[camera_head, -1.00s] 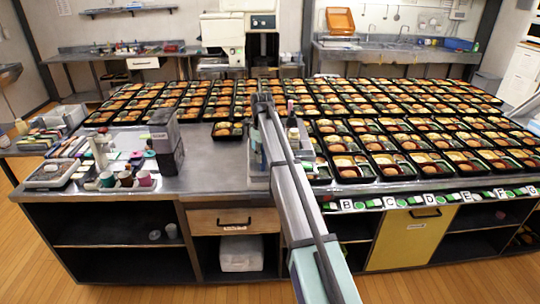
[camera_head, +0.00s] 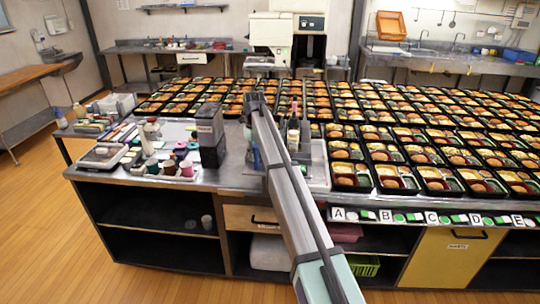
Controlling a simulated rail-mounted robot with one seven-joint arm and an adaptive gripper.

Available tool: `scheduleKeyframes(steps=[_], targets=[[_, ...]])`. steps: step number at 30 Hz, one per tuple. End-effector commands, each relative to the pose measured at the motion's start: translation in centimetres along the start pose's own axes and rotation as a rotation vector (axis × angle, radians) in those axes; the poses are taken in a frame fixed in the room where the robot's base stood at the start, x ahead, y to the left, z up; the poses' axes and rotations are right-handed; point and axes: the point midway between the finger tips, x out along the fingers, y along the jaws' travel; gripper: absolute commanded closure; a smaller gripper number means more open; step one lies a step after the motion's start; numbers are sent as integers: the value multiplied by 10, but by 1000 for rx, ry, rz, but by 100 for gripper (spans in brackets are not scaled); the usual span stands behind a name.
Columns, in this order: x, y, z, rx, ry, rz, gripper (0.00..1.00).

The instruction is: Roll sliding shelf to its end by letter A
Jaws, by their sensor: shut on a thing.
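The sliding shelf (camera_head: 318,176) is a grey metal plate on the counter, with dark bottles (camera_head: 293,134) standing on it. It lies just left of the letter A (camera_head: 338,214), the leftmost letter on the front edge. My gripper (camera_head: 256,158) is at the shelf's left part, low behind my forearm. It is shut on the shelf; its fingertips and the grip itself are mostly hidden by my arm. The middle of the shelf is also partly covered by my arm.
A dark upright box (camera_head: 210,135) stands close left of my gripper, with cups (camera_head: 168,168) and a tray (camera_head: 103,155) beyond it. Rows of filled bento trays (camera_head: 395,178) cover the counter to the right and behind. Wooden floor (camera_head: 60,230) is free at left.

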Motion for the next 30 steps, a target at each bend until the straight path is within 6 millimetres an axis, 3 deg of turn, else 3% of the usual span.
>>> scheduleKeyframes(steps=[3, 15, 30], targets=[[2, 19, 18, -5, 2, 4, 100], [2, 64, 63, -4, 2, 4, 100], [2, 82, 79, -2, 1, 4, 100]])
